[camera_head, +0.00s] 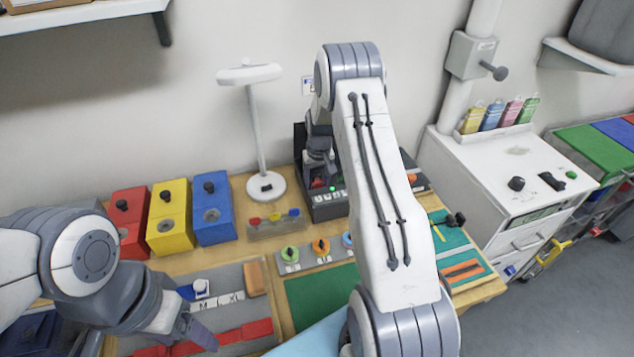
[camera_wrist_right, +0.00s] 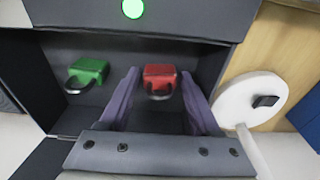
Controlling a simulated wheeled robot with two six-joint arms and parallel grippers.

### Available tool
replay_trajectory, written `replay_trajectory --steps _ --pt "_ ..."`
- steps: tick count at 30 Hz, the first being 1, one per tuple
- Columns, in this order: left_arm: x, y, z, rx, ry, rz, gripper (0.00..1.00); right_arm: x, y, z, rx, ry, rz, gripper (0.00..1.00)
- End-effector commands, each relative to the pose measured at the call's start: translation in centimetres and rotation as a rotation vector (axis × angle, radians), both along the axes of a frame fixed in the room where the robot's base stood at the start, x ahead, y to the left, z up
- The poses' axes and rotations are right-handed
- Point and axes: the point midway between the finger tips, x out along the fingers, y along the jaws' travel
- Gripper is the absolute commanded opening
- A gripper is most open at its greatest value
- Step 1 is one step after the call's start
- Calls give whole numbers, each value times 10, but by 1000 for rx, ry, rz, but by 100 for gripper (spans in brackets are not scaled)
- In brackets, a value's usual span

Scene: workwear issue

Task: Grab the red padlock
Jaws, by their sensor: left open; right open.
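A green padlock (camera_wrist_right: 90,70) lies to the left in the same compartment. In the head view my right gripper (camera_head: 320,175) reaches down into the dark box (camera_head: 328,212) at the back of the table, and the padlock is mostly hidden there. My left gripper (camera_head: 200,335) is open and empty over the front left of the table.
A white lamp (camera_head: 266,185) stands just left of the dark box. Red, yellow (camera_head: 168,220) and blue bins stand further left. A white cabinet (camera_head: 500,180) stands to the right. A green mat (camera_head: 320,290) has bare space.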

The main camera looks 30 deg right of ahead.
Motion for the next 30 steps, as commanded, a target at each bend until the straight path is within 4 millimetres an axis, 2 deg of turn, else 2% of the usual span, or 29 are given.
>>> replay_trajectory --steps 3,4,6,9,16,20,30 --pt "0 0 0 0 0 0 70 0 0 0 0 -1 0 64" --pt "0 0 0 0 0 0 70 0 0 0 0 -1 0 60" --pt "0 0 0 0 0 0 70 0 0 0 0 -1 0 33" --pt "0 0 0 0 0 0 70 0 0 0 0 -1 0 0" --pt "0 0 -1 0 0 0 70 0 0 2 -1 -2 0 0" --pt "0 0 -4 0 0 0 70 2 -1 12 -2 -6 0 0" --pt "0 0 -20 0 0 0 70 1 -1 76 -2 -6 -1 0"
